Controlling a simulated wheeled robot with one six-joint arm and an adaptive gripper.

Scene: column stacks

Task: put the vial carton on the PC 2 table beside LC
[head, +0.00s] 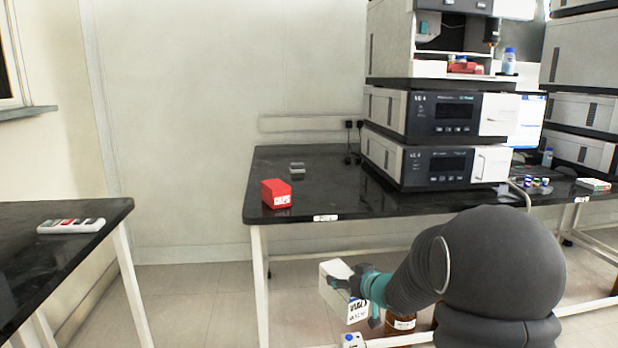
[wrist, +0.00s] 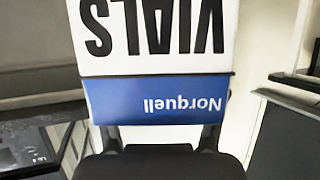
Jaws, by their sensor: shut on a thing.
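My gripper (head: 362,284) is shut on a white vial carton (head: 334,293) and holds it in the air in front of a black-topped table (head: 225,216), lower than its top in the head view. In the wrist view the vial carton (wrist: 155,35) fills the upper middle, with "VIALS" and a blue "Norquell" band upside down. The fingers of my gripper (wrist: 160,137) show at its lower edge. The table bears a small label (head: 325,218) on its front edge, too small to read. A stack of LC modules (head: 438,165) stands on its right part.
A red box (head: 276,194) and a small grey object (head: 297,168) stand on the table's left part. Bare black top lies between the red box and the stack. A brown bottle (head: 400,323) stands low, beneath my arm.

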